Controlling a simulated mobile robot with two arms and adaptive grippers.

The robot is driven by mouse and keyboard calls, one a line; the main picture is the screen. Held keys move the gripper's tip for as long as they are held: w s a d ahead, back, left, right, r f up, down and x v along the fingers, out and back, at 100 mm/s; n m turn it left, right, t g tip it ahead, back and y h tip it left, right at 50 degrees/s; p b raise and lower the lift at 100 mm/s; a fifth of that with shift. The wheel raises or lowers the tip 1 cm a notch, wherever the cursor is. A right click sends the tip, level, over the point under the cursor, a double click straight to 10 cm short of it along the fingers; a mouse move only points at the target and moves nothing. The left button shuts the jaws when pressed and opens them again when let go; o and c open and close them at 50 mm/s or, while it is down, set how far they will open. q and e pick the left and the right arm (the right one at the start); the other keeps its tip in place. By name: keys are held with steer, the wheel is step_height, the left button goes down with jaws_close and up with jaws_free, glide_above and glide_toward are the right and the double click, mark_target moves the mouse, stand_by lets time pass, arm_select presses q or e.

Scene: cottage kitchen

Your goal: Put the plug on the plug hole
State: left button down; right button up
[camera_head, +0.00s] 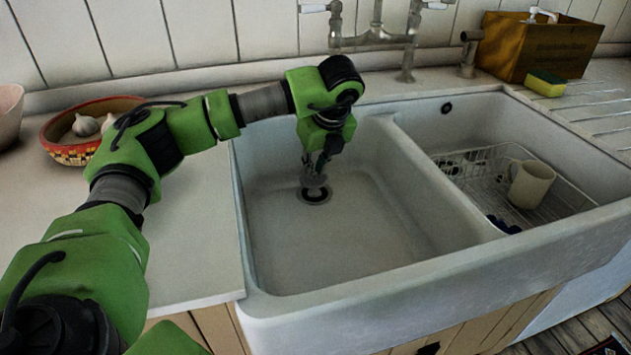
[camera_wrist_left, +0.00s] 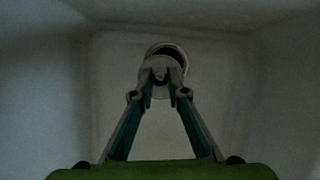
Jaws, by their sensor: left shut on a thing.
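The white double sink has a left basin (camera_head: 345,240) with the round dark plug hole (camera_head: 316,197) in its floor, toward the back. My left gripper (camera_head: 314,172) points down into this basin, right above the plug hole. It is shut on a small grey plug (camera_head: 313,181), which partly covers the hole from this angle. In the left wrist view the gripper (camera_wrist_left: 160,88) holds the plug (camera_wrist_left: 160,68) between its fingertips. The dark plug hole (camera_wrist_left: 168,51) shows just beyond the plug, partly hidden by it. Whether the plug touches the hole's rim I cannot tell. My right gripper is out of view.
The right basin holds a wire rack (camera_head: 480,169) with a cream mug (camera_head: 531,184). A divider (camera_head: 425,172) separates the basins. Taps (camera_head: 376,38) stand behind the sink. A bowl with garlic (camera_head: 70,150) sits on the left counter; a wooden crate (camera_head: 530,47) and sponge (camera_head: 545,84) are back right.

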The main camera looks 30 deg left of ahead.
mark_target(317, 176)
arm_select(q)
steer(key=shift+w+a+f, duration=0.35)
steer(key=shift+w+f, duration=0.2)
steer(key=shift+f, duration=0.2)
steer(key=shift+w+a+f, duration=0.15)
steer(key=shift+w+f, duration=0.2)
steer(key=shift+f, duration=0.15)
step_height(317, 176, down, 3)
steer(key=shift+f, duration=0.1)
steer(key=shift+f+b, duration=0.1)
steer(key=shift+b, duration=0.25)
steer(key=c, duration=2)
jaws_free()
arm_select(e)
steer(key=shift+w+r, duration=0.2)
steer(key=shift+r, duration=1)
